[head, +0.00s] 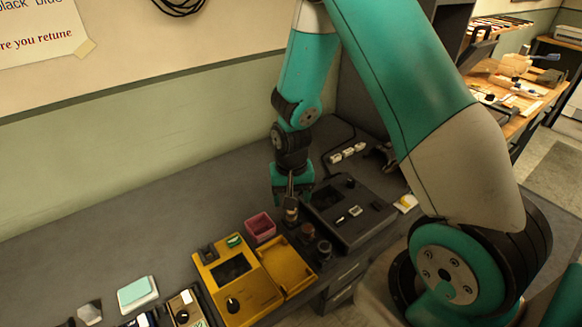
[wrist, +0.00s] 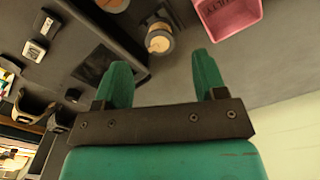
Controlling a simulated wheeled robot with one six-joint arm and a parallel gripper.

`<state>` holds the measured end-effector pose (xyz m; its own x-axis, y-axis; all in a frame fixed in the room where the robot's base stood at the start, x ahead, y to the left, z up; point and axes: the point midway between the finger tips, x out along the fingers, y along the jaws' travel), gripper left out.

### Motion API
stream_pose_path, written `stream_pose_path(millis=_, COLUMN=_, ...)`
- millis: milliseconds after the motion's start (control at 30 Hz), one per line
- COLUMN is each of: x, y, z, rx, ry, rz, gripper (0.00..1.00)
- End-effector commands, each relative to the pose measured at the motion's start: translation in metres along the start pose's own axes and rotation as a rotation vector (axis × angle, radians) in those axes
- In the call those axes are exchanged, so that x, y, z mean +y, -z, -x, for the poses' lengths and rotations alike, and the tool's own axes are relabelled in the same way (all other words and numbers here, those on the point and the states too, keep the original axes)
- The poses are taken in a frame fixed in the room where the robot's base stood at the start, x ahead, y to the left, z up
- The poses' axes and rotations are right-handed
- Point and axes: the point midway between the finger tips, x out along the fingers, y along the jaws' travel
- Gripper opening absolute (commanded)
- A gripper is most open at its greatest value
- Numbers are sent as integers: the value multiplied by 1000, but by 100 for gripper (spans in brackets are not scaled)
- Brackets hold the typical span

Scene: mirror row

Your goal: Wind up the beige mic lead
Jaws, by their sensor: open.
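My gripper (head: 292,193) points down over the grey bench, its green fingers apart and nothing between them; it also shows in the wrist view (wrist: 162,72). A small dark cylinder with a beige end (wrist: 159,41) is just beyond the fingertips in the wrist view. In the head view this cylinder (head: 291,214) is directly below the gripper, partly hidden by the fingers. I cannot tell whether its beige part is the mic lead. No loose beige lead can be made out in either view.
A pink box (head: 260,227) and an open yellow case (head: 238,284) are left of the gripper. A dark device (head: 350,211) is to the right. Small round items (head: 324,249) stand near the front edge. A black cable coil (head: 180,4) hangs on the wall.

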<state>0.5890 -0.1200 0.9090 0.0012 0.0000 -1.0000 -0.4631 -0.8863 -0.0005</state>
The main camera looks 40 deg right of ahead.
Motion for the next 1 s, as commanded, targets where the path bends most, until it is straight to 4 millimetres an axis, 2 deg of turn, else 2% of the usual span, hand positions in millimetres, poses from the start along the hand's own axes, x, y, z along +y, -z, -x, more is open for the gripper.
stream_pose_path(millis=33, x=-1, y=2, z=14, rx=7, ry=3, rz=0, gripper=65)
stream_pose_path(millis=200, x=0, y=1, z=58, rx=6, ry=3, rz=0, gripper=65)
stream_pose_path(millis=400, x=0, y=1, z=96, rx=4, ry=2, rz=0, gripper=65)
stream_pose_path(millis=600, x=0, y=0, z=113, rx=0, ry=0, rz=0, gripper=65)
stream_pose_path(millis=800, x=-1, y=-1, z=116, rx=-1, ry=1, rz=4, gripper=65)
stream_pose_path(millis=867, x=-5, y=-6, z=121, rx=0, ry=12, rz=27, gripper=65)
stream_pose_path(millis=933, x=-15, y=-19, z=135, rx=2, ry=43, rz=97, gripper=65)
stream_pose_path(millis=1000, x=-30, y=-44, z=156, rx=4, ry=92, rz=214, gripper=65)
